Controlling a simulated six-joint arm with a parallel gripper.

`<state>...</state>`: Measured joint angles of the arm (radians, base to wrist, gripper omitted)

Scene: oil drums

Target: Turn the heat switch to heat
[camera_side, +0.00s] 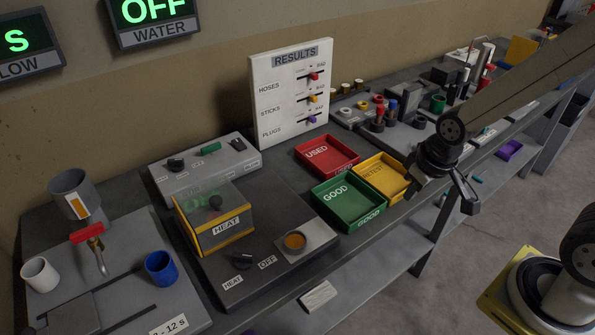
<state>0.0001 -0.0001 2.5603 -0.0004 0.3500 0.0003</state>
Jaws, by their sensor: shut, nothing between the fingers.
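The heat switch (243,260) is a small black knob on the dark grey panel, behind the HEAT label (233,283) and the OFF label (267,262). Which label its pointer faces is too small to tell. A yellow-framed clear box (212,225) marked HEAT stands just behind the switch. My gripper (464,200) is shut and empty. It hangs to the right of the yellow tray, well away from the switch and touching nothing that I can see.
Red (326,153), yellow (398,195) and green (372,218) trays lie between my gripper and the panel. A grey funnel (73,190), a white cup (40,274) and a blue cup (160,268) stand at left. A RESULTS board (290,98) stands behind.

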